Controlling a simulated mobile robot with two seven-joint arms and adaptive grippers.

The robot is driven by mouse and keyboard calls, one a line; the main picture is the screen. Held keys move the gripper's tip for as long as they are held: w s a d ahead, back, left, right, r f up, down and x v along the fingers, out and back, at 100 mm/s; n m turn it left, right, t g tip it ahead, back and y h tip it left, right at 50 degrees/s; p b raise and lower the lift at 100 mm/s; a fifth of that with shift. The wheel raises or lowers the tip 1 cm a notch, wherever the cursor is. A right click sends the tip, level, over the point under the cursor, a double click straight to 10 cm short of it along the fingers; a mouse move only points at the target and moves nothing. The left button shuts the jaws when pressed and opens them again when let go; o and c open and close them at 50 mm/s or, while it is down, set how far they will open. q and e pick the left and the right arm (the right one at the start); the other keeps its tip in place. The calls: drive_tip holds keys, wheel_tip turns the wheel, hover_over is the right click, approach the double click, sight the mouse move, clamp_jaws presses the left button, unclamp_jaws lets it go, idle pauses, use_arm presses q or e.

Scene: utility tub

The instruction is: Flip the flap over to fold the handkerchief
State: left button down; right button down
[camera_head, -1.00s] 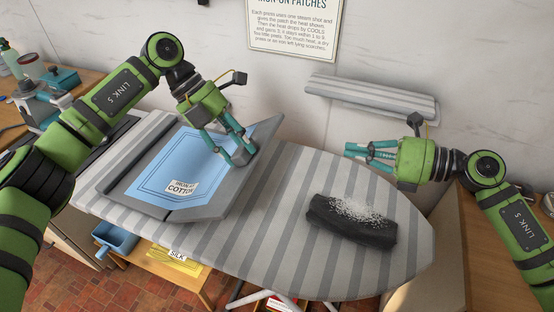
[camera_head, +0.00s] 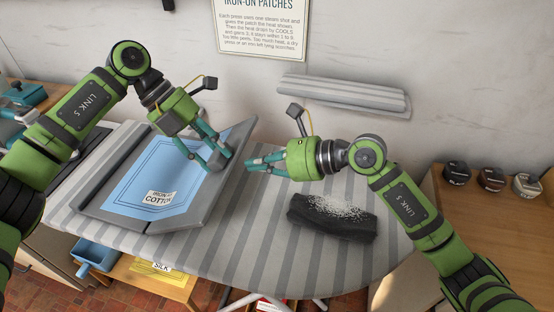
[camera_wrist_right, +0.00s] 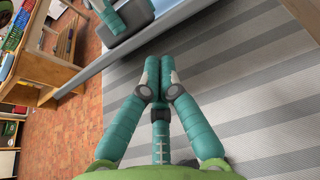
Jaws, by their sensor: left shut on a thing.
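The handkerchief (camera_head: 150,180) is a light blue cloth with dark border lines and a white label. It lies on a grey folding panel (camera_head: 190,214) at the left of the ironing board. My left gripper (camera_head: 217,160) is shut on the panel's right edge, and its fingers hide part of that edge. My right gripper (camera_head: 252,164) is just right of the panel, above the striped cover, with nothing seen in it. In the right wrist view its fingers (camera_wrist_right: 158,68) lie close together beside the panel's edge (camera_wrist_right: 110,55); its opening is unclear.
The striped ironing board (camera_head: 270,225) is clear between the panel and a dark rolled cloth (camera_head: 332,220) with white grains on it. A narrow striped sleeve board (camera_head: 345,95) is at the wall. Several dark jars (camera_head: 491,180) stand on the right counter.

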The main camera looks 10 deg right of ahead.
sight(239, 155)
drive_tip(key=shift+w+a+f, duration=0.2)
drive_tip(key=shift+w+a, duration=0.05)
drive_tip(key=shift+a, duration=0.25)
use_arm(q)
drive_tip(key=shift+f, duration=0.15)
use_arm(e)
drive_tip(key=shift+w+a+r, duration=0.1)
drive_tip(key=shift+a+r, duration=0.2)
drive_tip(key=shift+r, duration=0.3)
drive_tip(key=shift+w+a+r, duration=0.1)
drive_tip(key=shift+a+r, duration=0.2)
drive_tip(key=shift+r, duration=0.25)
use_arm(q)
drive_tip(key=c, duration=0.7)
unclamp_jaws()
drive_tip(key=shift+s, duration=0.1)
use_arm(e)
drive_tip(key=shift+r, duration=0.1)
